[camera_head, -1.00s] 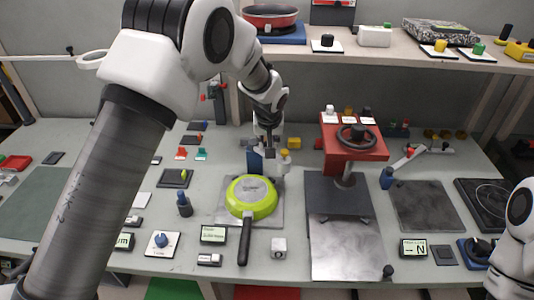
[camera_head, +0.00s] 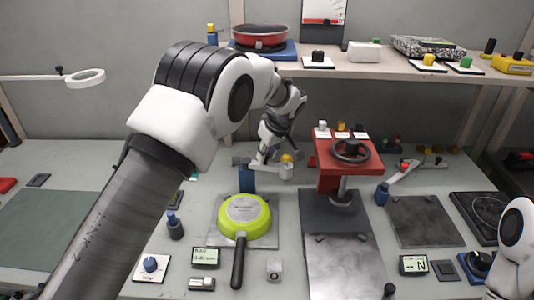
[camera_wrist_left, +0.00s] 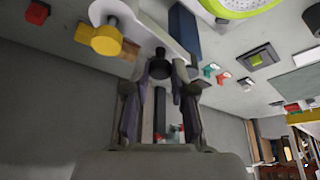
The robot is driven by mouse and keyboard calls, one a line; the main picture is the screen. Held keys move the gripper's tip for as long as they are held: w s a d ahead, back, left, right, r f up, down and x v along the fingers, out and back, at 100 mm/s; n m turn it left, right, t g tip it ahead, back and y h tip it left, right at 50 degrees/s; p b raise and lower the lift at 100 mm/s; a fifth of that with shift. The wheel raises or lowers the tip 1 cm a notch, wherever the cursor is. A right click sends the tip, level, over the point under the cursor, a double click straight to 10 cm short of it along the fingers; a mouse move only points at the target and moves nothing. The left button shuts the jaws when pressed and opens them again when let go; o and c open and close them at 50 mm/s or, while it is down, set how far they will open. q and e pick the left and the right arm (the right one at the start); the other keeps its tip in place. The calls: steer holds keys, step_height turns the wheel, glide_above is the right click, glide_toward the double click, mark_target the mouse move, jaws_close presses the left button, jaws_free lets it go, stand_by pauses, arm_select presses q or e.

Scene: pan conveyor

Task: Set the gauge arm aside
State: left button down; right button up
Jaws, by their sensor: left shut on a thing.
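The gauge arm (camera_head: 273,171) is a white bar on a blue post (camera_head: 247,180), behind the green pan (camera_head: 243,216). A yellow knob (camera_head: 287,158) tops its free end, also seen in the left wrist view (camera_wrist_left: 106,39). My left gripper (camera_head: 264,154) comes down over the bar. In the left wrist view its fingers (camera_wrist_left: 160,88) are shut around the black knob (camera_wrist_left: 160,66) on the white bar, beside the blue post (camera_wrist_left: 184,32). The white bar's end shows outside the pan's rim. My right gripper is out of the picture; only part of that arm shows at the right edge.
A red press with a black handwheel (camera_head: 351,150) stands right of the gauge arm. Another blue post (camera_head: 382,193) with a white arm is farther right. A shelf (camera_head: 380,69) with a red pan (camera_head: 260,37) runs behind. A display (camera_head: 205,257) stands near the front.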

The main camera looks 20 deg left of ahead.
arm_select(q)
steer(key=shift+r, duration=0.1)
steer(key=c, duration=1.3)
jaws_free()
steer(key=o, duration=0.3)
steer(key=shift+w+a, duration=0.1)
steer(key=shift+a+f, duration=0.1)
steer(key=shift+f, duration=0.1)
steer(key=v, duration=1.2)
steer(key=shift+w, duration=0.1)
